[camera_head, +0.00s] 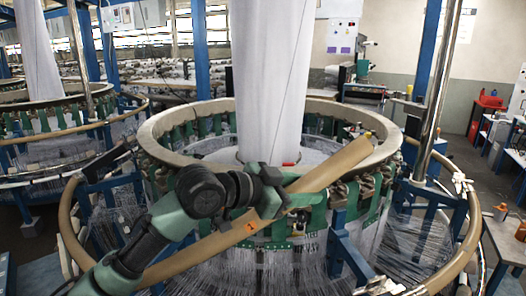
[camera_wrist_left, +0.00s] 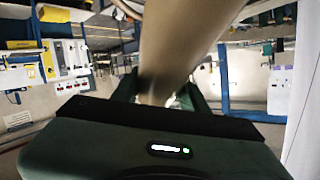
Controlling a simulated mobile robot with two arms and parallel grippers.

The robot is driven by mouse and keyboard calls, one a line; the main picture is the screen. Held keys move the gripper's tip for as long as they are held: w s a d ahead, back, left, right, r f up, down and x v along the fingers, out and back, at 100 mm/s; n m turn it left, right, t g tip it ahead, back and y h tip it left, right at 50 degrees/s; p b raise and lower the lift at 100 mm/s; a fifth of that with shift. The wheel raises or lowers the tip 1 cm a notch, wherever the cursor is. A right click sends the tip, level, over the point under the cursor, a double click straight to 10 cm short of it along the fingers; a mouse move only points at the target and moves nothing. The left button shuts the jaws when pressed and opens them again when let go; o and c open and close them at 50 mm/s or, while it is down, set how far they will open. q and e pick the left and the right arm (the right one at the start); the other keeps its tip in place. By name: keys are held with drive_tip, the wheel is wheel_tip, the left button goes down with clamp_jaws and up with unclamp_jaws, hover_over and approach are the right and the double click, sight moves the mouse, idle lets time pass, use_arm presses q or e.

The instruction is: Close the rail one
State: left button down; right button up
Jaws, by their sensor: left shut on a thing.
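The rail (camera_head: 335,165) is a curved tan section of the outer ring of the circular loom. It slants across the front of the loom, its right end raised up to the thick upper ring (camera_head: 160,150) and its left part running low behind my arm. An orange mark (camera_head: 250,228) is on it. My left gripper (camera_head: 282,188) is shut on the rail near its middle. In the left wrist view the rail (camera_wrist_left: 180,45) comes down between the dark fingers (camera_wrist_left: 160,95). The gripper hides part of the rail. My right gripper is not in view.
The fixed outer ring shows at right (camera_head: 460,265) and left (camera_head: 68,215). White fabric (camera_head: 270,80) rises from the loom's centre. A metal post (camera_head: 436,95) stands at right, blue supports (camera_head: 345,245) and threads in front. Another loom (camera_head: 45,130) is at left.

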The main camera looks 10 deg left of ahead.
use_arm(q)
drive_tip(key=s+d+f+m+y+b, duration=0.1)
drive_tip(key=d+f+b, duration=0.2)
drive_tip(key=f, duration=0.9)
drive_tip(key=s+d+f+m+y+b, duration=0.2)
drive_tip(key=d+f, duration=0.3)
drive_tip(key=f, duration=0.8)
drive_tip(key=s+d+f+m+y+b, duration=0.1)
drive_tip(key=d+f+b, duration=0.3)
drive_tip(key=f, duration=0.9)
drive_tip(key=shift+s+f+y+b, duration=0.15)
drive_tip(key=shift+f+y+b, duration=0.05)
drive_tip(key=shift+y+b, duration=0.3)
drive_tip(key=shift+a+f, duration=0.1)
drive_tip(key=c, duration=0.8)
unclamp_jaws()
drive_tip(key=shift+f, duration=0.1)
drive_tip(key=shift+o, duration=0.2)
drive_tip(key=shift+w+d, duration=0.2)
drive_tip(key=shift+w, duration=0.05)
drive_tip(key=shift+r, duration=0.2)
